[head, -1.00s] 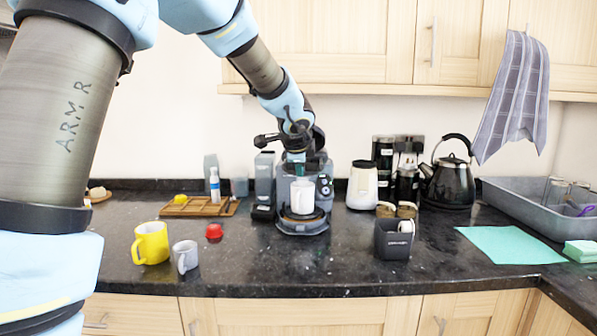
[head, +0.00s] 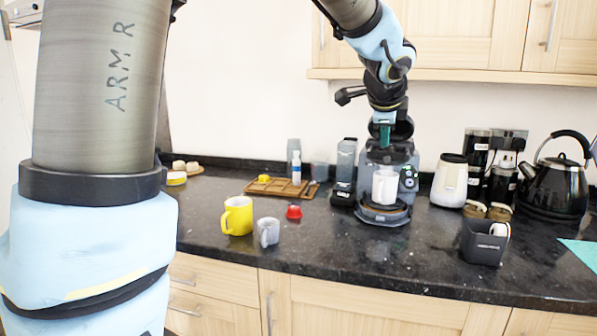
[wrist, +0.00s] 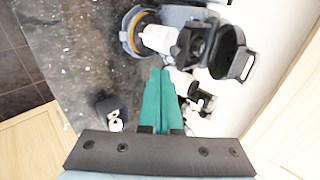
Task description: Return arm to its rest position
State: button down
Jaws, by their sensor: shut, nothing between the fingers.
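My gripper (head: 385,138) points down with its teal fingers together and nothing between them. In the head view it appears above and in front of the coffee machine (head: 398,168). A white mug (head: 384,187) stands on the machine's round base, below the fingertips and apart from them. In the wrist view the closed teal fingers (wrist: 159,80) reach forward from a dark plate, and the white mug (wrist: 159,38) shows beyond them. My arm stretches down from the top of the head view.
A yellow mug (head: 237,215), a grey mug (head: 268,232) and a red object (head: 294,212) stand left of the machine. A dark container (head: 484,242), a white canister (head: 450,181) and a black kettle (head: 556,180) are on the right. Wall cabinets (head: 465,40) hang above.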

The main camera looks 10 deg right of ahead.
jog(key=a+f+n+g+y, duration=0.2)
jog(key=a+f+n, duration=0.4)
jog(key=a, duration=0.5)
jog(key=a+f+n+g+y, duration=0.1)
jog(key=a+f+n+y, duration=0.1)
jog(key=a+f+n, duration=0.65)
jog(key=s+a+f+n+g, duration=0.1)
jog(key=s+a+f+n, duration=0.3)
jog(key=a, duration=0.4)
jog(key=s+a+f+n+g, duration=0.2)
jog(key=s+a+f+n, duration=0.2)
jog(key=s+a, duration=0.3)
jog(key=shift+a+g, duration=0.3)
jog(key=shift+a, duration=0.85)
